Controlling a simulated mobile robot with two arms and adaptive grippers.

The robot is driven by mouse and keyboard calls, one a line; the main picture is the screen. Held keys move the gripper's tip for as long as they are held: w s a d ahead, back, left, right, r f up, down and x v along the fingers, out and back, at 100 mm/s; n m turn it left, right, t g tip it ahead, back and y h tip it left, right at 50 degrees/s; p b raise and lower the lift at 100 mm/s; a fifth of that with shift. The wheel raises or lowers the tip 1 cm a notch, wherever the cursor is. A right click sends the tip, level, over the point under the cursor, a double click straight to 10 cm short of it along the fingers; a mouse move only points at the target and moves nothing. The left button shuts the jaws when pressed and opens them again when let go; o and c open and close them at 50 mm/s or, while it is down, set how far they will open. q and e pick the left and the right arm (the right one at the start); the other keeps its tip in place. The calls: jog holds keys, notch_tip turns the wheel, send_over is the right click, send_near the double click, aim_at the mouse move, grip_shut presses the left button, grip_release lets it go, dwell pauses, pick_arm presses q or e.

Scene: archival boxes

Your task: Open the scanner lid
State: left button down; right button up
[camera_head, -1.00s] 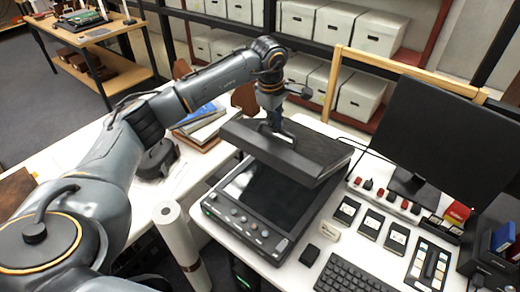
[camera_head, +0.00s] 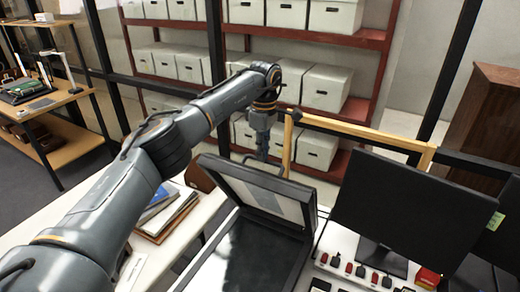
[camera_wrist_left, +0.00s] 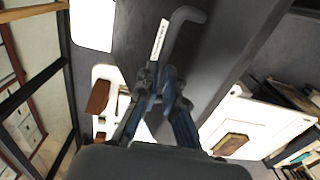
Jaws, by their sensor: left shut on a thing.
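The dark scanner lid (camera_head: 225,171) is raised at a steep angle, and its pale inner panel (camera_head: 265,193) faces the front. The scanner's dark glass bed (camera_head: 258,255) is exposed below; its front part is cut off by the picture edge. My left gripper (camera_head: 263,152) is behind the lid's upper edge, its fingertips partly hidden there. In the left wrist view, the left gripper (camera_wrist_left: 160,100) is shut on the grey bent lid handle (camera_wrist_left: 178,32), beside the lid's dark outer face. My right gripper is not in view.
A black monitor (camera_head: 408,210) stands right of the lid, with small red and black items (camera_head: 360,270) before it. Books (camera_head: 165,212) lie on the white table to the left. Behind are a wooden rail (camera_head: 360,130) and shelves of pale boxes (camera_head: 322,90).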

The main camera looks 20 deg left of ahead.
pick_arm(q)
jog(key=shift+w+d+f, duration=0.15)
jog(key=shift+w+f, duration=0.1)
jog(key=shift+f, duration=0.45)
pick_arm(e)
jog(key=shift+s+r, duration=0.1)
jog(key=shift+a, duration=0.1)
pick_arm(q)
jog(key=c, duration=1.7)
grip_release()
jog(key=o, duration=0.3)
jog(key=shift+w+f+g, duration=0.15)
jog(key=shift+w+f, duration=0.05)
jog(key=shift+w, duration=0.25)
jog(key=shift+w+f+g, duration=0.15)
jog(key=shift+w+f, duration=0.05)
jog(key=shift+w, duration=0.25)
jog(key=r, duration=1.2)
jog(key=shift+w+r, duration=0.25)
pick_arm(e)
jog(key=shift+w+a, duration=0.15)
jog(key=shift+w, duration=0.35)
